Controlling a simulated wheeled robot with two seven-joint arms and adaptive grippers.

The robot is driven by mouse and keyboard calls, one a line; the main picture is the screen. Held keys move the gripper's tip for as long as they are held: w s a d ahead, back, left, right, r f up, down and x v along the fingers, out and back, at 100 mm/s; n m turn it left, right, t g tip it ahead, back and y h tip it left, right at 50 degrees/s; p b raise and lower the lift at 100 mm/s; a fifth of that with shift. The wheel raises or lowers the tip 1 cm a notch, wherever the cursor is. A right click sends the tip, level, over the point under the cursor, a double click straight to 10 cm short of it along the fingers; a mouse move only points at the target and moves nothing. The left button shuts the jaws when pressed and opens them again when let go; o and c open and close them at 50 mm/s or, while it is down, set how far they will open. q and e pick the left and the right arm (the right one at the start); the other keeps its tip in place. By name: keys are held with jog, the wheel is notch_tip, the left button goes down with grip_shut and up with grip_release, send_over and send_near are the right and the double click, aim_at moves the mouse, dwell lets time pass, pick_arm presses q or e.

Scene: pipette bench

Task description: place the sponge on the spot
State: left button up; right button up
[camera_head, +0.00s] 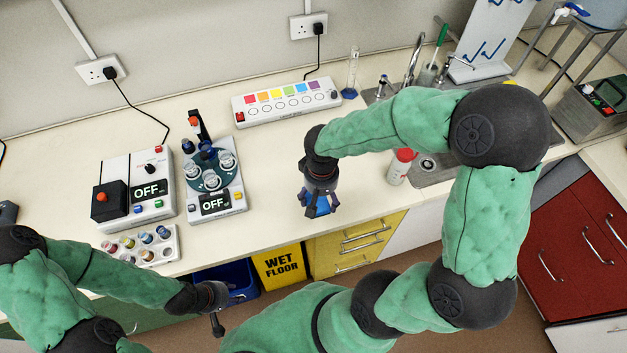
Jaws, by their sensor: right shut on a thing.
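My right gripper (319,212) points down over the front part of the bench, above the yellow drawers. It is shut on a small blue thing (322,207), which I take to be the sponge; the fingers hide most of it. I cannot tell whether it touches the bench top. My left gripper (217,326) is low at the left, in front of the bench edge and away from the sponge; its fingers are too small and dark to read. I cannot make out the spot on the bench.
Left of my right gripper stand a device with round holders (238,201), an OFF box (164,162) and a vial rack (172,250). A colour-button panel (285,115) is behind. A red-capped bottle (397,172) and the sink (447,158) are at right. Bench around the gripper is clear.

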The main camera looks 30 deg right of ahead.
jog(key=w, duration=0.1)
jog(key=w+d+f, duration=0.1)
jog(key=w, duration=0.1)
jog(key=shift+w+d+f, duration=0.15)
jog(key=shift+d+f, duration=0.15)
jog(key=shift+f, duration=0.05)
jog(key=w+f, duration=0.1)
jog(key=w+d+f, duration=0.1)
jog(key=w+f, duration=0.1)
jog(key=w+d+f, duration=0.1)
jog(key=f, duration=0.1)
jog(key=shift+w+d+f+b, duration=0.15)
jog(key=shift+w+f+b, duration=0.1)
jog(key=shift+w+b, duration=0.1)
jog(key=shift+w+d+f, duration=0.1)
jog(key=shift+w+f, duration=0.15)
jog(key=shift+f, duration=1.65)
jog(key=shift+f+b, duration=0.1)
jog(key=shift+b, duration=0.3)
jog(key=o, duration=0.9)
